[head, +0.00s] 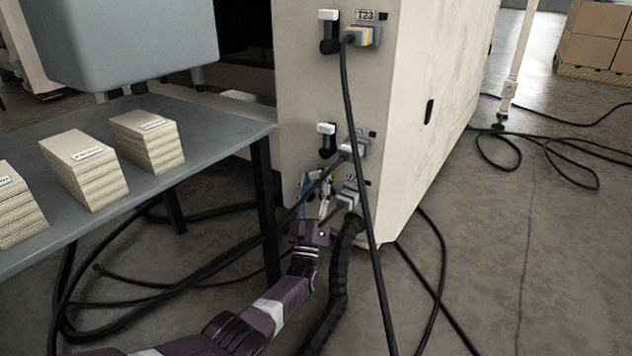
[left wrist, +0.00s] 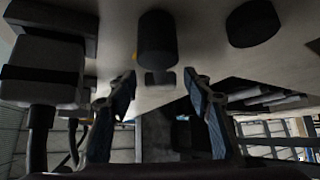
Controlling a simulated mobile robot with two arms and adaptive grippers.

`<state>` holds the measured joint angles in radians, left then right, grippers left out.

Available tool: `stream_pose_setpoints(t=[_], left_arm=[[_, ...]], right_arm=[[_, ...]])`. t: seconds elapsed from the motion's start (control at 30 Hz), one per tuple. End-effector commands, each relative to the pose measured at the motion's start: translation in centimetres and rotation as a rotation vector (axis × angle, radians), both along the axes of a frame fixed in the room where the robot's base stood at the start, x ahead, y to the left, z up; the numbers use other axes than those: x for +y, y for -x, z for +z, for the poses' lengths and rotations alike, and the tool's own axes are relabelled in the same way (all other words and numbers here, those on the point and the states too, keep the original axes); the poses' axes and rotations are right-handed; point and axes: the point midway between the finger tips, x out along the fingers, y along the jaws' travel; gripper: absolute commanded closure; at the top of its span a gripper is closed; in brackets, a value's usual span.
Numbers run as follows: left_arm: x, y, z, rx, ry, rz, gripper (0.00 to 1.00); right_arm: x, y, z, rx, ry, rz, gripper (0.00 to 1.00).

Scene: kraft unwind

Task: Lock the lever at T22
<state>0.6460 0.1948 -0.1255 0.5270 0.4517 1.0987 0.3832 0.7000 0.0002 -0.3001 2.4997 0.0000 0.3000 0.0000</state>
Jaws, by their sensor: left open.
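My left gripper (head: 315,186) is at the lower part of the beige cabinet face, left of the lowest grey plug (head: 348,196). It is open; in the left wrist view its two fingers (left wrist: 160,78) stand apart, with a dark lever handle (left wrist: 157,38) ahead, between their lines. I cannot tell whether they touch it. In the head view the gripper hides this lever. A middle lever (head: 327,140), white on top and black below, sits above the gripper. A top lever (head: 329,31) is beside the T23 label (head: 365,15). No T22 label is readable.
A grey table (head: 220,125) with stacks of cardboard sheets (head: 85,170) stands to the left. Black cables (head: 362,200) hang in front of the cabinet (head: 425,70) and lie on the floor. In the left wrist view a grey plug (left wrist: 40,68) is close at left.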

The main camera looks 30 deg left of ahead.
Motion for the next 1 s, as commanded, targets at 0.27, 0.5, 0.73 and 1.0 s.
stream_pose_setpoints(t=[0.27,0.5,0.73,1.0], left_arm=[[-0.6,1.7,-1.6,0.002,0.001,0.000,0.54],[-2.0,5.5,-4.9,0.003,0.002,-0.001,0.54],[-3.0,8.1,-7.0,0.001,0.001,-0.001,0.54],[-3.2,8.8,-7.6,0.000,0.000,0.000,0.54]], right_arm=[[0.0,-0.1,0.0,0.002,-0.002,0.000,0.48],[0.0,0.0,0.0,0.000,-0.001,0.000,0.48],[0.0,0.0,0.0,0.000,0.000,0.000,0.48],[0.0,0.0,0.0,-0.001,0.000,0.000,0.48]])
